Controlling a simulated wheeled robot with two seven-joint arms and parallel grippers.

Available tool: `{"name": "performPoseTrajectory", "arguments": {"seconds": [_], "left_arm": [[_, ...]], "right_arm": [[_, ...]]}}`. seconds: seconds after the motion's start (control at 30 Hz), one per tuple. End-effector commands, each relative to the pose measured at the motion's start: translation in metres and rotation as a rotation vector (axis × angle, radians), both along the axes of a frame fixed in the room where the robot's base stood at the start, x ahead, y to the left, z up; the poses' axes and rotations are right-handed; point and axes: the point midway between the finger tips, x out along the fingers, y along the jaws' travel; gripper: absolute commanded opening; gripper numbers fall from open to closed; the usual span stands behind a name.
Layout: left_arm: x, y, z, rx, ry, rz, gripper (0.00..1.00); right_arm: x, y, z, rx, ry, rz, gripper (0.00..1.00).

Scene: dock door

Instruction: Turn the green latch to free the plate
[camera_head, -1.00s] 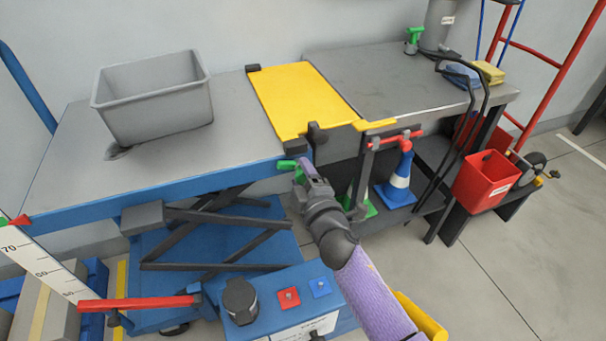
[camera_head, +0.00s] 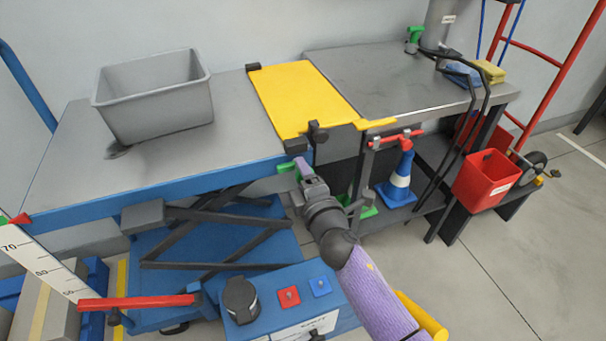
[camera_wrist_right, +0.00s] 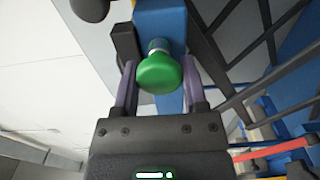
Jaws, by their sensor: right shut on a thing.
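The yellow plate (camera_head: 305,92) lies flat, spanning from the blue lift table to the dark bench, with black blocks at its corners. The green latch (camera_head: 286,168) is at the lift table's front edge, below the plate's near left corner. My right gripper (camera_head: 301,168) is at the latch, mostly hidden behind its own wrist. In the right wrist view, a round green latch knob (camera_wrist_right: 160,74) sits between the two purple fingers of the right gripper (camera_wrist_right: 159,88), which is shut on it. My left gripper is out of view.
A grey bin (camera_head: 155,100) stands on the lift table (camera_head: 60,165). The dark bench (camera_head: 400,75) is at the right, with a blue and white cone (camera_head: 399,180) below. A red bucket (camera_head: 486,180) hangs at the right. A blue control box (camera_head: 285,305) is in front.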

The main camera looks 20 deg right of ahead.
Motion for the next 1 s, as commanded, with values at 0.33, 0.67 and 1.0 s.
{"name": "performPoseTrajectory", "arguments": {"seconds": [0.33,0.67,1.0], "left_arm": [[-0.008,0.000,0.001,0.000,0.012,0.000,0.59],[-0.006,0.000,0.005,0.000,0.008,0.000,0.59],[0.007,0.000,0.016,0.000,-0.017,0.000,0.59]], "right_arm": [[0.000,0.000,-0.001,0.000,0.002,0.000,0.88],[-0.010,0.000,0.001,0.001,0.001,0.001,0.88],[-0.085,-0.003,0.000,0.002,0.003,0.000,0.88]]}}
